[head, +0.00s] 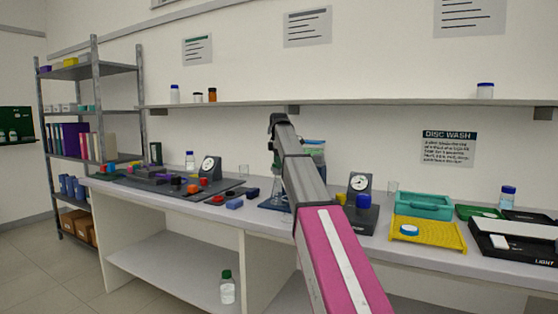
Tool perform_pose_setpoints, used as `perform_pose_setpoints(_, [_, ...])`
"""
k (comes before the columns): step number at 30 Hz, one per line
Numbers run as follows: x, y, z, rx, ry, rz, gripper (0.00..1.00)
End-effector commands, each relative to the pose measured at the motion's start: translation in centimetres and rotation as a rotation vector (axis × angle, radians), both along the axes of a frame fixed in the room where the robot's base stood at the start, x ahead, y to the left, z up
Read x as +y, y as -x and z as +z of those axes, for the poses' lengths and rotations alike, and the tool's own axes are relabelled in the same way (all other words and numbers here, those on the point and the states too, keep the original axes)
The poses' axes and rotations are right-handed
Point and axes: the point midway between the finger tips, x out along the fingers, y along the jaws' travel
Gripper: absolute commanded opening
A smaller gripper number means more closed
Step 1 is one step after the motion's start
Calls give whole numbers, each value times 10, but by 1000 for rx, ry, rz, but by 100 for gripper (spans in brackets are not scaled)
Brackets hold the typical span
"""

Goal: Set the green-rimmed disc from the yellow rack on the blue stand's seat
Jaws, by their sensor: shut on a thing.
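The yellow rack (451,240) lies on the bench at the right. A blue-rimmed white disc (409,230) is on its left part. I make out no green-rimmed disc in this view. A dark blue base (268,205), probably the blue stand, shows just left of my arm, which hides part of it. I cannot make out its seat. My arm rises through the middle and bends at the top. My gripper is hidden behind the arm, so what it holds does not show.
A teal tray (424,206) stands behind the rack, and a black LIGHT box (515,246) is to its right. A dial gauge (359,184) and a blue-topped block (362,203) stand right of my arm. Small coloured parts crowd the left bench. A shelf (390,104) runs above.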

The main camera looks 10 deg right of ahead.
Motion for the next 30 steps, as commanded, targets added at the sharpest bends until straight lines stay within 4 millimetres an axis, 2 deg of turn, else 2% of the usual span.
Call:
perform_pose_setpoints(17, [0,0,-2,0,0,0,39])
perform_pose_setpoints(18, [0,0,-2,0,0,0,71])
perform_pose_setpoints(20, [0,0,-2,0,0,0,91])
perform_pose_setpoints(30, [0,-1,0,0,0,0,91])
